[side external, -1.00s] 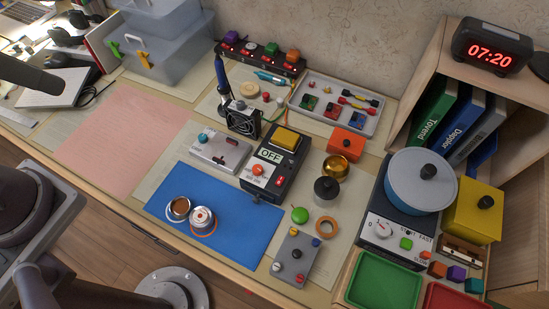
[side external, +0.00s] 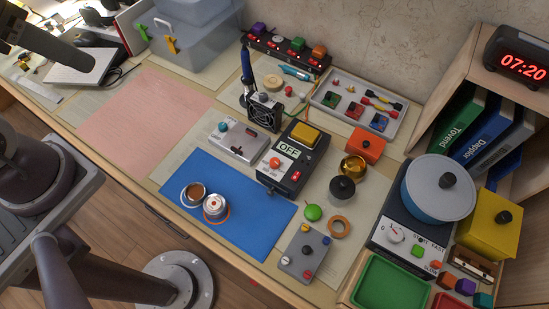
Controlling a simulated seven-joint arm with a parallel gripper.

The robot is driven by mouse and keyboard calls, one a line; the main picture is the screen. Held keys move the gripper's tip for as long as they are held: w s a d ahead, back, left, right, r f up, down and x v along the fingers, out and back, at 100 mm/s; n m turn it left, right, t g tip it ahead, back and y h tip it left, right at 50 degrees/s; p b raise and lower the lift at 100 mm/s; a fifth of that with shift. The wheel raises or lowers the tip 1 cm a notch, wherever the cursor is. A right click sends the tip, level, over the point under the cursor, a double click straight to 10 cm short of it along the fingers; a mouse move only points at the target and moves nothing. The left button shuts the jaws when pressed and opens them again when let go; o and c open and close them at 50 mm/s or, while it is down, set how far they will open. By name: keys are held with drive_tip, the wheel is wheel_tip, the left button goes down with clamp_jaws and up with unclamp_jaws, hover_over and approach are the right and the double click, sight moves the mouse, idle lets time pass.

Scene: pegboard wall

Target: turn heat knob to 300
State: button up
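A dark control box (side external: 291,158) with a yellow top pad and a small display reading "OFF" stands at the middle of the desk, at the back edge of the blue mat. A round orange-red knob (side external: 275,162) sits on its front face, left of a red switch (side external: 296,175); I take it to be the heat knob. Its scale marks are too small to read. Nothing touches the knob. My gripper's fingers are not in view; only dark links of my arm show at the left side.
A soldering iron (side external: 247,65) stands by a black fan (side external: 264,112) behind the box. A grey switch box (side external: 237,142) is to its left. Two small round tins lie on the blue mat (side external: 249,231). A stirrer unit with a white dial (side external: 396,233) is at right. The pink mat (side external: 140,108) is bare.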

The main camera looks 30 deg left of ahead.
drive_tip(key=shift+o, duration=0.5)
drive_tip(key=shift+w, duration=0.15)
drive_tip(key=w+d+f+m+g+y, duration=0.1)
drive_tip(key=w+d+f+g, duration=0.15)
drive_tip(key=w, duration=0.65)
drive_tip(key=m+g+h, duration=0.1)
drive_tip(key=m+g, duration=0.1)
drive_tip(key=g, duration=0.1)
hover_over(275, 161)
wheel_tip(275, 161, down, 21)
drive_tip(key=shift+a+r, duration=0.1)
drive_tip(key=shift+a, duration=0.05)
drive_tip(key=f, duration=0.7)
drive_tip(key=shift+d, duration=0.2)
drive_tip(key=shift+f, duration=0.35)
clamp_jaws()
